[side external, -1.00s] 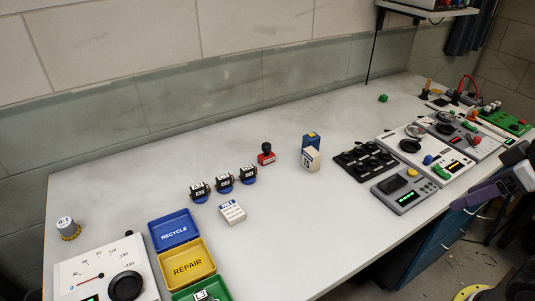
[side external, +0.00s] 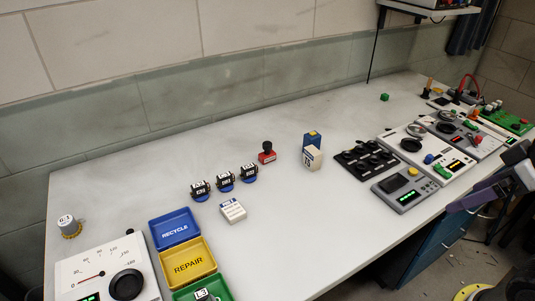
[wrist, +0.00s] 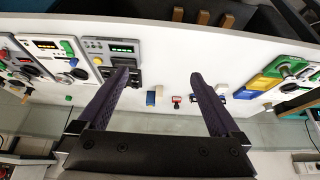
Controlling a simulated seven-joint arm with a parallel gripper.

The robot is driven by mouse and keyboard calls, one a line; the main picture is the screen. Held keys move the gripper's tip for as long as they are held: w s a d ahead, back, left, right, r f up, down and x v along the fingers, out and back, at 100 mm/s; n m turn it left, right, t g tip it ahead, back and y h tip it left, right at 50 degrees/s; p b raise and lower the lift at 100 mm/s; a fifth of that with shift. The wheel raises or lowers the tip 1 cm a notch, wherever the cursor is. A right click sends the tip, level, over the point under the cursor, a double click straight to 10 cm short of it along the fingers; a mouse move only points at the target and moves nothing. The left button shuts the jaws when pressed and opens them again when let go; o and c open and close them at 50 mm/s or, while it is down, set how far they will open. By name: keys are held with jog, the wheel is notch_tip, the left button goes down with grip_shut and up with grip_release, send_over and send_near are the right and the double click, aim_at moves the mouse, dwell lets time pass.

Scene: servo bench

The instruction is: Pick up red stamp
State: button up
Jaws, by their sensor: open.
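The red stamp (side external: 267,153) stands upright near the middle of the white bench, with a black round knob on a red base. It also shows small in the wrist view (wrist: 177,100), between the two fingers and well beyond them. My gripper (wrist: 159,75) is open and empty, with its purple fingers wide apart. In the side view part of my gripper (side external: 485,190) shows at the right edge, over the bench front and far from the stamp.
A blue-and-white block (side external: 312,148) stands right of the stamp. Several black-and-blue parts (side external: 225,179) and a white labelled block (side external: 232,210) lie front left. Blue, yellow (side external: 187,263) and green trays are farther left. Control panels (side external: 403,188) fill the right. Bench around the stamp is mostly clear.

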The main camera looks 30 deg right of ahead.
jog(key=w+r+t, duration=0.2)
jog(key=w+r, duration=0.4)
jog(key=r, duration=0.1)
jog(key=w+a+r, duration=0.1)
jog(key=w+r, duration=0.2)
jog(key=w, duration=0.4)
jog(key=w+a+r, duration=0.1)
jog(key=w+r, duration=0.2)
jog(key=w, duration=0.4)
jog(key=n+g+y, duration=0.1)
jog(key=n+g, duration=0.1)
jog(key=g, duration=0.1)
send_over(270, 145)
jog(key=s, duration=0.4)
notch_tip(270, 145, down, 20)
jog(key=x, duration=0.6)
jog(key=shift+d+f, duration=0.3)
jog(key=shift+f, duration=0.15)
jog(key=shift+x, duration=3.25)
jog(key=shift+w+d, duration=0.15)
jog(key=shift+r, duration=0.1)
jog(key=shift+c, duration=0.2)
